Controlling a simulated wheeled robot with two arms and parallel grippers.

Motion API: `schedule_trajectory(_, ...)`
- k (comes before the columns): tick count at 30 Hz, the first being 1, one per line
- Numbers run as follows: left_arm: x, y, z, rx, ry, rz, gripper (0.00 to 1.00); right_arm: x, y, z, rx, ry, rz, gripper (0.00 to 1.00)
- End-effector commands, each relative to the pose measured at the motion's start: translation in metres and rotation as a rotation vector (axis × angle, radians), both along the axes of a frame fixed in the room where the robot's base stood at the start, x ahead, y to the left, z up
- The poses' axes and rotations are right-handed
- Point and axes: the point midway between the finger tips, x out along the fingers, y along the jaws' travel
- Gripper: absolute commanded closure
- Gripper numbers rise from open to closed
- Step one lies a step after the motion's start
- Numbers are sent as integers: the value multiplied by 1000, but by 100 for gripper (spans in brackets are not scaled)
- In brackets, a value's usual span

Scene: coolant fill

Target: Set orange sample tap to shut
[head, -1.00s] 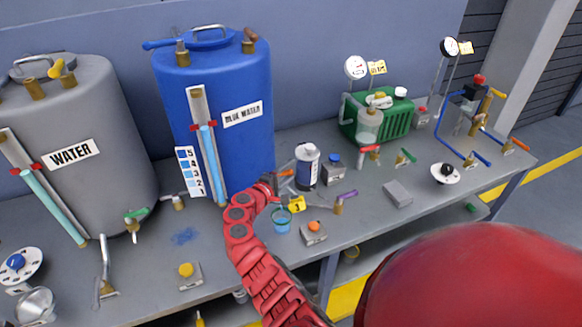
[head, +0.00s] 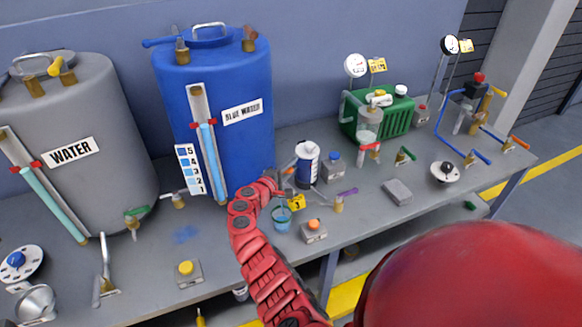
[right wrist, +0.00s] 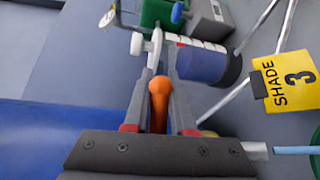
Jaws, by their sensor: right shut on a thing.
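The orange sample tap handle (right wrist: 159,103) lies lengthwise between the two fingers of my right gripper (right wrist: 162,62) in the right wrist view. The gripper is shut on it. In the head view the right gripper (head: 282,184) is at the front right of the blue water tank (head: 215,110), and only a small orange bit (head: 289,171) shows past it. The tap's body is mostly hidden by the gripper, so the exact handle angle is hard to tell. My left gripper is not in view.
A white-and-blue canister (head: 307,165) stands just right of the gripper. A cup of blue liquid (head: 281,219) and a yellow tag marked 3 (head: 297,202) are close in front. A purple-handled tap (head: 340,200) is further right.

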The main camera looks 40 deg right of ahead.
Motion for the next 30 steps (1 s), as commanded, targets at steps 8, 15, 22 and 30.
schedule_trajectory(8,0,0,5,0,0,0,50,1,-2,0,-2,4,43,100)
schedule_trajectory(15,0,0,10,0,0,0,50,10,-1,-1,-1,3,171,100)
schedule_trajectory(22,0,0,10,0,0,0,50,12,0,0,0,1,191,100)
schedule_trajectory(30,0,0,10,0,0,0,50,12,0,0,0,1,191,49)
